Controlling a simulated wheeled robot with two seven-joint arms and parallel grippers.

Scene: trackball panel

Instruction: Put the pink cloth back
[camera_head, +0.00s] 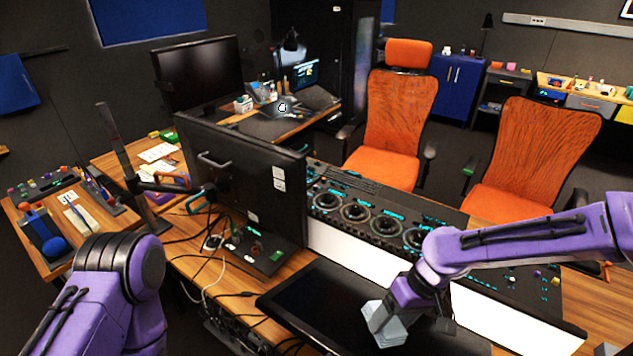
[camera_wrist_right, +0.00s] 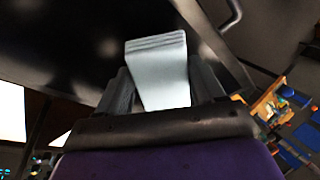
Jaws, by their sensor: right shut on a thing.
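A pale grey-white folded cloth (camera_head: 381,327) hangs from my right gripper (camera_head: 398,303) above the dark flat panel at the desk's front. No pink shows on it in these views. In the right wrist view the cloth (camera_wrist_right: 162,75) sits between the two dark fingers of my right gripper (camera_wrist_right: 160,92), its layered end pointing away from the palm. The gripper is shut on it. I cannot tell whether its lower end touches the panel. My left arm shows at the lower left, but its gripper is out of view.
The dark flat panel (camera_head: 300,302) lies below the right gripper. Behind it stands the trackball console (camera_head: 362,208) with dials. A large monitor (camera_head: 232,170) and loose cables are at left. Two orange chairs (camera_head: 398,115) stand behind the console.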

